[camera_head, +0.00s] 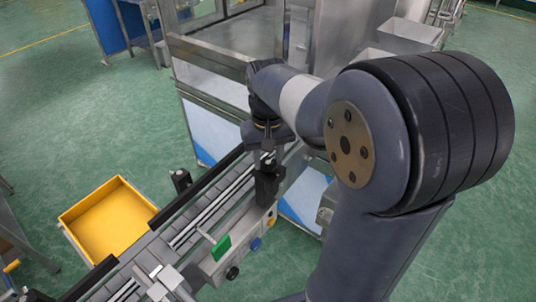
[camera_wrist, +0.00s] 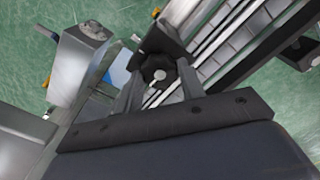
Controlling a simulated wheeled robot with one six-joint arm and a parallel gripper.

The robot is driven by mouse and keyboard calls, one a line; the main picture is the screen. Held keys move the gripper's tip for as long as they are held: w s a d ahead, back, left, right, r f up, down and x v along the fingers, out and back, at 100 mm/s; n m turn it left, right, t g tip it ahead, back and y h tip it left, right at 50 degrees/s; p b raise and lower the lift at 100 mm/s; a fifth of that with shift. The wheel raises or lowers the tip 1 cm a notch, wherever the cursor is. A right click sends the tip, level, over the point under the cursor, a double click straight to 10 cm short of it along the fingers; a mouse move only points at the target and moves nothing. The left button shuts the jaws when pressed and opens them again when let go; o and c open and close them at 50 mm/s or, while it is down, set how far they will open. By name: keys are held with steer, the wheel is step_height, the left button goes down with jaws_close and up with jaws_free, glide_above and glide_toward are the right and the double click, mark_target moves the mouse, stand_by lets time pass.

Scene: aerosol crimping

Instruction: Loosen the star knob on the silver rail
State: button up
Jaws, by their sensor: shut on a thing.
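The black star knob (camera_wrist: 154,66) shows in the wrist view, with a light round centre. My gripper (camera_wrist: 158,84) has one finger on each side of it and is shut on it. The silver rail (camera_wrist: 222,30) runs from the knob to the upper right in the wrist view. In the head view, my gripper (camera_head: 267,157) points down over a black block (camera_head: 268,186) at the conveyor's side. The silver rail (camera_head: 212,207) runs along the conveyor there. The knob is hidden by the gripper and block in the head view.
The grey conveyor (camera_head: 160,249) runs to the lower left. A yellow crate (camera_head: 110,218) stands beside it on the green floor. A green tag (camera_head: 221,247) and small knobs are on the conveyor's near side. A metal-framed machine (camera_head: 225,65) stands behind my gripper.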

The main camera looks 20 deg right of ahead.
mark_target(268, 162)
stand_by(0.4)
steer(key=o, duration=1)
step_height(268, 162, up, 11)
steer(key=shift+f, duration=0.1)
